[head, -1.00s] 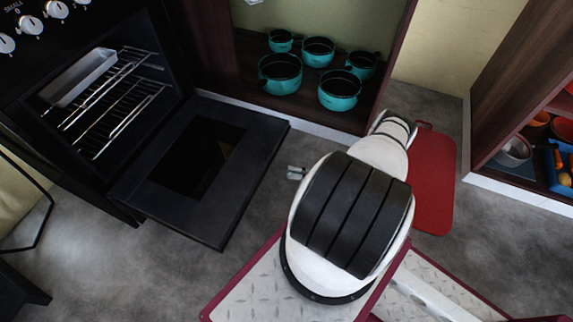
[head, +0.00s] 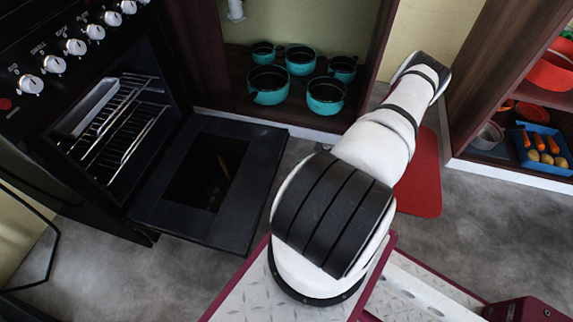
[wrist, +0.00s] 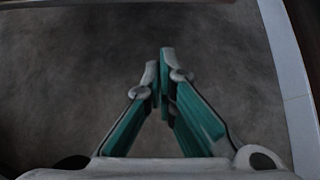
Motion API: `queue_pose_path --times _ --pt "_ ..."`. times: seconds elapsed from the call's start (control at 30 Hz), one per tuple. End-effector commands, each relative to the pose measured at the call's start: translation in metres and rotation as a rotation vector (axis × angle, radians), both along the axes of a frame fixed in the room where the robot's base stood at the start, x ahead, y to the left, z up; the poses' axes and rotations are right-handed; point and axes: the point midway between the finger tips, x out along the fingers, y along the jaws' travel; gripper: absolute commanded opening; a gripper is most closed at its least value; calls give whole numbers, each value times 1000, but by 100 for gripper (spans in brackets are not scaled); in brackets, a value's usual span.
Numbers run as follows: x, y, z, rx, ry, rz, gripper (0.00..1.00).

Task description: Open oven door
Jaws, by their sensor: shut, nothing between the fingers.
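The black oven (head: 60,125) stands at the left in the head view. Its door (head: 255,190) is folded down and lies open, low above the floor. Inside the oven are wire racks (head: 125,125) with a pale tray (head: 93,108) on them. My gripper shows in the wrist view (wrist: 163,75), its fingers shut together with nothing between them. It points at the grey floor, and no part of the oven door can be made out clearly there. In the head view my gripper is hidden behind my arm.
Several teal pots (head: 325,95) stand in an open cabinet behind the door. A red board (head: 425,180) lies on the floor right of my arm. A shelf at the right holds a blue tray (head: 545,150) with food. Grey floor is clear around the red board.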

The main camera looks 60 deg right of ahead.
Motion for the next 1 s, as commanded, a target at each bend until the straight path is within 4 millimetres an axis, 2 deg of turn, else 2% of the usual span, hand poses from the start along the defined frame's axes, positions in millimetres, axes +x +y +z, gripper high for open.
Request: queue_pose_path --times 0.17,0.57,0.8,1.0 --pt "14 6 -16 4 1 -1 0" --pt "70 26 -68 2 0 1 0" --pt "71 26 -36 0 -1 0 0" --pt "71 26 -25 1 -1 1 0"
